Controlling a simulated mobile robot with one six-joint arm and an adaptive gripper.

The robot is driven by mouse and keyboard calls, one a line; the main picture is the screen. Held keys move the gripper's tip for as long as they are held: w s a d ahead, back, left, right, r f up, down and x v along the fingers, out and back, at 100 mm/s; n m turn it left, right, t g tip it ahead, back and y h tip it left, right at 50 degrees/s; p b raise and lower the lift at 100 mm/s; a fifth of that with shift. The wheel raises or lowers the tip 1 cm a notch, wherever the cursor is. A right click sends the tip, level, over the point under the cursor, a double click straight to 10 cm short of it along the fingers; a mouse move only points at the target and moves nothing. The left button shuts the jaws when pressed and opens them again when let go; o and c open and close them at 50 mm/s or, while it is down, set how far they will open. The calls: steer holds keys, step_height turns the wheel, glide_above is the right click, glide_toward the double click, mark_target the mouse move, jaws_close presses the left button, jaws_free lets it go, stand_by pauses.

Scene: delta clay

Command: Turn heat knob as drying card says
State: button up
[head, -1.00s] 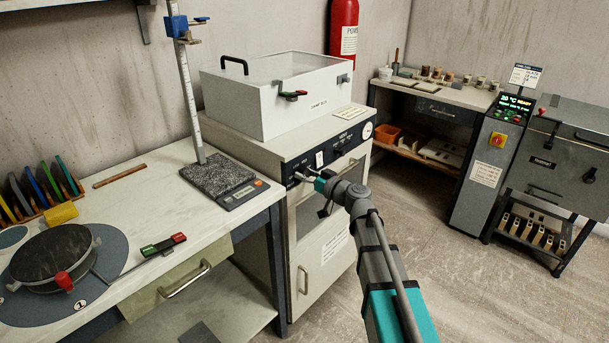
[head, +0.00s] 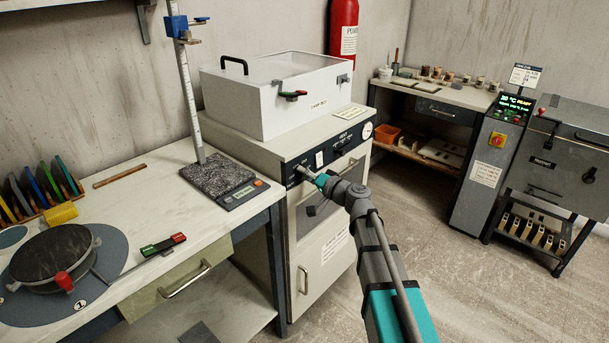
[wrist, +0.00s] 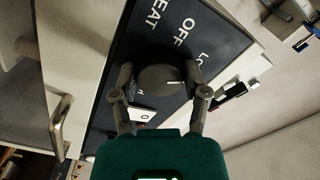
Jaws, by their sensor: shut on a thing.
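The dark round heat knob (wrist: 158,80) sits on a black panel lettered HEAT, OFF and LO in the wrist view. A white pointer mark on the knob faces right in that view, below the LO lettering. My gripper (wrist: 160,82) is shut on the knob, one finger on each side. In the head view my gripper (head: 304,171) is at the left part of the cabinet's black control panel (head: 340,153) and hides the knob. A small card (head: 350,112) lies on the cabinet top; its text is unreadable, and I cannot tell whether it is the drying card.
A white switch (wrist: 142,114) is close to the knob. A white lidded box (head: 290,112) stands on the cabinet. The cabinet door bears a notice (head: 335,243) and a handle (head: 303,280). The bench (head: 150,190) is to the left; open floor is to the right.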

stand_by(0.3)
steer(key=o, duration=1.2)
steer(key=shift+c, duration=0.2)
steer(key=shift+d, duration=0.1)
steer(key=v, duration=1.2)
